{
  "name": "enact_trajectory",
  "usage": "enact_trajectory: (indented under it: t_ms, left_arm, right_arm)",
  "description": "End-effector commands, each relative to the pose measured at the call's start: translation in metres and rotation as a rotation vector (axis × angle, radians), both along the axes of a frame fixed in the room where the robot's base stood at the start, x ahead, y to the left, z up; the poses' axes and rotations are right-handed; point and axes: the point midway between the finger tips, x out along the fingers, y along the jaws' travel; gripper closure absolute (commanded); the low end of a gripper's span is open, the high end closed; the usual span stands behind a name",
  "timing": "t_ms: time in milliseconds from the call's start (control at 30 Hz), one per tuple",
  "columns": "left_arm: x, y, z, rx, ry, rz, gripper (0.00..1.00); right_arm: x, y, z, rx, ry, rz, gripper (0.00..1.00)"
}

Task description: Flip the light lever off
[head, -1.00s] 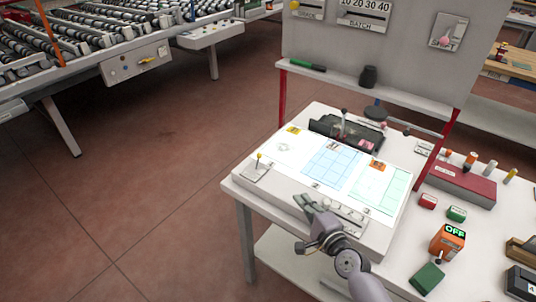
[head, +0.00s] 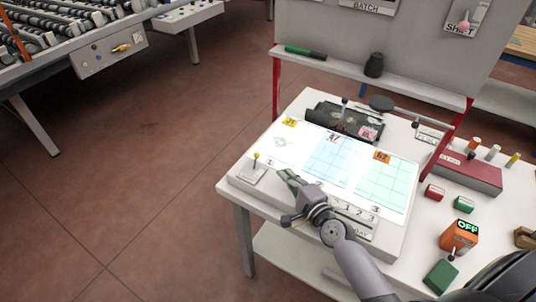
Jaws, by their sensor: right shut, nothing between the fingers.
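A small lever with a yellow knob (head: 256,156) stands up from a pale plate (head: 250,174) at the left corner of the lit panel (head: 330,165). The panel glows white, with blue and green grids and orange tags on it. My right gripper (head: 284,177) reaches in from the lower right over the panel's front edge. Its fingers are shut and empty, pointing at the lever, a short way to its right. They look apart from it. My left gripper is not in view.
An orange box (head: 459,235) with a lit OFF display stands at the right, with a green block (head: 441,277) in front. A red case (head: 468,172) is behind. A black device (head: 350,120) sits behind the panel. Open floor lies left of the table.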

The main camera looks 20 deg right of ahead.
Motion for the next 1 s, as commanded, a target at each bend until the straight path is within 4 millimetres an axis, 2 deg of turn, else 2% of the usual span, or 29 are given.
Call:
enact_trajectory:
  t_ms: [100, 267, 367, 700, 833, 1000]
  left_arm:
    - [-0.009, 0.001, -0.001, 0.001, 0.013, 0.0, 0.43]
    - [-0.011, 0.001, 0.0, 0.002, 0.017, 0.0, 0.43]
    - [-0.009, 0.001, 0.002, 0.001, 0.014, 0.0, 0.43]
    - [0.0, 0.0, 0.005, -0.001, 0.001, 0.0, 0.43]
    - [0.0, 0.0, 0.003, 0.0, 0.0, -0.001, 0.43]
    - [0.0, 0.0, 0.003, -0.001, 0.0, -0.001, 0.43]
  right_arm:
    - [0.0, 0.0, 0.0, 0.0, 0.0, 0.0, 1.0]
    - [0.005, 0.001, 0.0, 0.0, -0.001, 0.0, 1.0]
    - [0.017, 0.002, 0.0, 0.001, -0.002, 0.0, 1.0]
    - [0.075, 0.011, -0.008, -0.001, -0.001, 0.001, 1.0]
    - [0.09, 0.013, -0.01, -0.001, -0.002, 0.0, 1.0]
    - [0.098, 0.014, -0.011, 0.0, 0.0, 0.001, 1.0]
